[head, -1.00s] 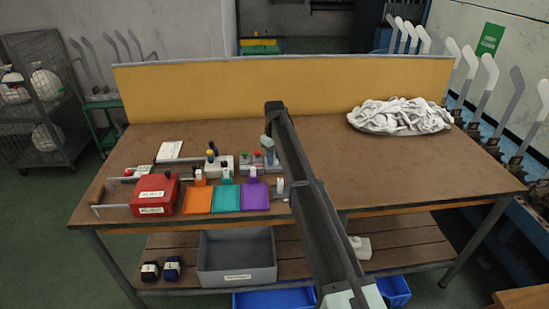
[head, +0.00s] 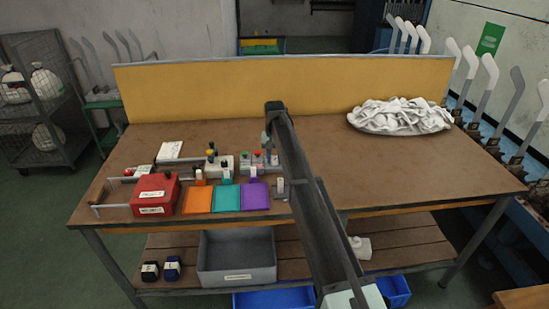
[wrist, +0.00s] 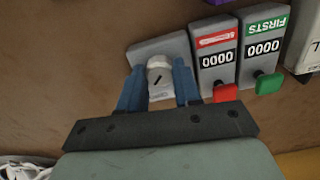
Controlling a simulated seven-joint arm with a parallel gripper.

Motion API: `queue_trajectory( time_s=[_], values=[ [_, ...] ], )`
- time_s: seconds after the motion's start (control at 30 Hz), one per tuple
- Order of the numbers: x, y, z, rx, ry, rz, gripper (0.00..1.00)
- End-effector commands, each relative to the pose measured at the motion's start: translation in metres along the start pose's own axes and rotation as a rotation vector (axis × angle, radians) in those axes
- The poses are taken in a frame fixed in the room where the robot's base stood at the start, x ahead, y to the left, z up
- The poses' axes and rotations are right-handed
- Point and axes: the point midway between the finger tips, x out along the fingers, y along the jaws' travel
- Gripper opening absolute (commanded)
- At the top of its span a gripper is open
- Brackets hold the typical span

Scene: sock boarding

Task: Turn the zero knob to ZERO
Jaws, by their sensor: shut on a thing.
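The zero knob (wrist: 157,76) is a pale grey-white round knob with a black pointer line, on a grey plate (wrist: 173,47) in the wrist view. The pointer slants in the picture; the small lettering on the plate below it is not readable. The blue fingers of my gripper (wrist: 159,70) stand on either side of the knob and are shut on it. In the head view my gripper (head: 267,141) is a small shape at the back of the counter group. My arm hides the knob there.
Beside the knob in the wrist view are a red-labelled counter (wrist: 217,60) and a green FIRSTS counter (wrist: 263,48), both reading 0000, with red and green buttons. Orange (head: 198,200), teal (head: 227,197) and purple (head: 256,195) pads lie in front. White socks (head: 400,116) are heaped at right.

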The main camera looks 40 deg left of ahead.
Motion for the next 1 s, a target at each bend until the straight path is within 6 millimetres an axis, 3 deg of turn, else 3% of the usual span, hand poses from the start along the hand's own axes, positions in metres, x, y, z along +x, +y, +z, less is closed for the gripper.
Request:
queue_trajectory(
  time_s=[0.5, 0.53, 0.77, 1.0],
  values=[
    [0.0001, 0.0002, 0.0007, 0.018, -0.002, 0.0, 0.03],
    [0.0001, 0.0002, 0.0007, 0.017, -0.002, 0.0, 0.36],
    [0.0001, 0.0, 0.0004, 0.016, -0.001, 0.0, 0.58],
    [-0.0003, 0.0, 0.0002, 0.016, 0.0, 0.0, 0.59]
  ],
)
